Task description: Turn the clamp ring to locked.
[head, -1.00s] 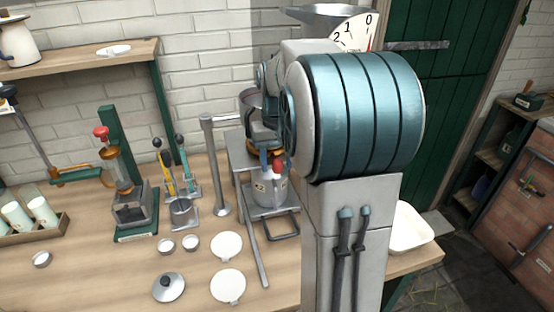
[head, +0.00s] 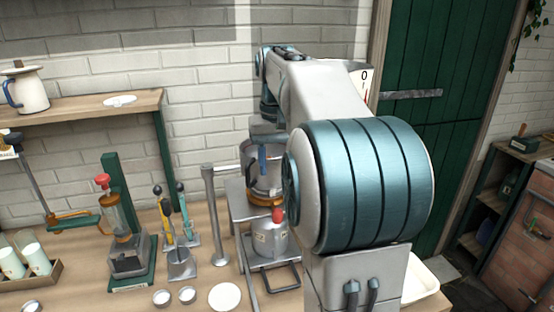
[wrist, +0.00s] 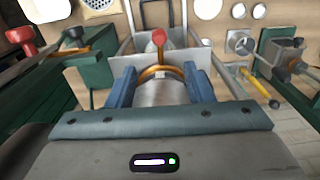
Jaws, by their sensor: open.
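The clamp ring (head: 262,200) is an orange-brown band around a steel vessel on a stand, with a red knob (head: 278,215) on its front right side. In the wrist view the ring (wrist: 150,72) is a thin curved band, and its red knob (wrist: 159,36) points up in the picture. My gripper (wrist: 160,75) is open, with blue fingers on either side of the steel vessel (wrist: 162,92). In the head view a blue finger shows against the vessel, above the ring. I cannot tell whether the fingers touch anything. My arm hides the right side.
A steel can (head: 270,240) stands below the ring. A steel post (head: 213,215) stands to its left. Further left are levers on a metal base (head: 181,265) and a green-framed grinder (head: 130,260). A white tray (head: 422,280) is at right.

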